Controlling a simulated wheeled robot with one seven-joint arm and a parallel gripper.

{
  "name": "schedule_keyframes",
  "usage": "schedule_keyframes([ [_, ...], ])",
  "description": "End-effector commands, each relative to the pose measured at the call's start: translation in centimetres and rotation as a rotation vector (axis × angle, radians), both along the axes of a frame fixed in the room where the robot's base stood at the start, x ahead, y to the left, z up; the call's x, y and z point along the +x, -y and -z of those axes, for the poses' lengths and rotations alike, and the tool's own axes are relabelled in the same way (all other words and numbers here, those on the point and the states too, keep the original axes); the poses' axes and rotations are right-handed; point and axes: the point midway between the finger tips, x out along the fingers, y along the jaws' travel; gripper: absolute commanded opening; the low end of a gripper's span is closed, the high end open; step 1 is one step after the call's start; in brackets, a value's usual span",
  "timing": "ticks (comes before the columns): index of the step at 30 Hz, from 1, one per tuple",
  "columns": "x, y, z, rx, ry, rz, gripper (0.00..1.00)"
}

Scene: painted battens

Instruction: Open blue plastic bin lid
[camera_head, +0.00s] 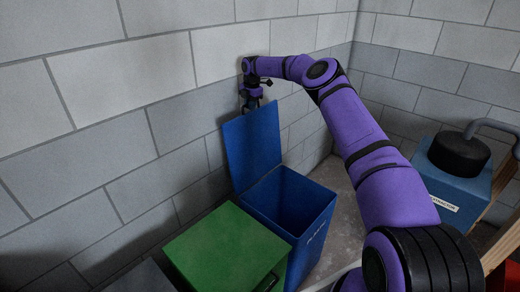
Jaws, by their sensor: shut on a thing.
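The blue plastic bin (297,218) stands against the block wall, with lettering on its front. Its lid (252,146) is raised close to upright at the bin's wall side, and the dark inside of the bin shows. My gripper (251,104) is at the top edge of the lid, near the wall, and is shut on that edge. The fingertips are small and dark here, so the exact hold is hard to make out. My purple arm reaches over from the right.
A green bin (227,250) with a closed lid and a dark handle stands directly beside the blue bin, nearer to me. A blue box with a black round top (459,153) and a grey pipe stands at right. The block wall (150,75) is close behind my gripper.

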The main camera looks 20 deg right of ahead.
Motion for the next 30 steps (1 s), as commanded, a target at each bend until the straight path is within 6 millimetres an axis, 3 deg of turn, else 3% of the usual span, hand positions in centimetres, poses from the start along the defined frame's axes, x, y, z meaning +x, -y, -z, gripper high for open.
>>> schedule_keyframes([
  [12,2.4,-0.6,0.3,-0.019,-0.034,0.005,0.00],
  [27,2.6,-0.8,0.3,-0.021,-0.046,0.004,0.00],
  [28,2.6,-0.8,0.3,-0.021,-0.046,0.004,0.17],
  [30,2.6,-0.9,0.3,-0.021,-0.046,0.003,0.26],
])
